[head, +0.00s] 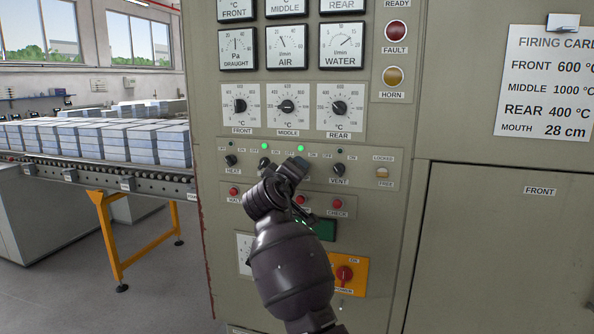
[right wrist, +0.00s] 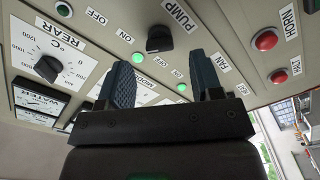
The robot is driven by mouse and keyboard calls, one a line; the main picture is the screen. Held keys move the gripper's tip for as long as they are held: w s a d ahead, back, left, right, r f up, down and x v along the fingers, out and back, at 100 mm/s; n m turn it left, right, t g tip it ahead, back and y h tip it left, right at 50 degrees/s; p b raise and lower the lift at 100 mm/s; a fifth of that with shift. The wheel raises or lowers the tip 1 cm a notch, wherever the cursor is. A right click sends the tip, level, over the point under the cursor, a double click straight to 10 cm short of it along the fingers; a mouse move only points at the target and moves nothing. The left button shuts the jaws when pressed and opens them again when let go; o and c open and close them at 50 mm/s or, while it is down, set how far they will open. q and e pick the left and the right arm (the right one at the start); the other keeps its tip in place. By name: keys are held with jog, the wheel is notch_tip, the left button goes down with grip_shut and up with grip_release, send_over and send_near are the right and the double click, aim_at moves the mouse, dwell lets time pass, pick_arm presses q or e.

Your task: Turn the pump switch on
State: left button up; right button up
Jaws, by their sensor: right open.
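The pump switch is a black rotary knob (right wrist: 160,38) beside its PUMP label in the right wrist view. Its pointer direction is unclear. A green lamp (right wrist: 125,55) beside it is lit; it also shows lit in the head view (head: 300,148). In the head view my right gripper (head: 296,165) is at the switch row and hides the pump switch. In the right wrist view my right gripper (right wrist: 164,64) is open and empty, with the knob seen beyond and between its fingertips; contact cannot be told. My left gripper is not in view.
Close by are the heat knob (head: 231,160), the vent knob (head: 337,169) and red buttons such as the check button (head: 337,204). A green lamp (head: 264,146) is also lit. The orange power switch (head: 345,274) sits lower. A roller conveyor (head: 100,176) stands at the left.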

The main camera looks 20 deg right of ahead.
jog(key=v, duration=0.6)
jog(key=shift+s, duration=0.15)
jog(key=shift+a, duration=0.1)
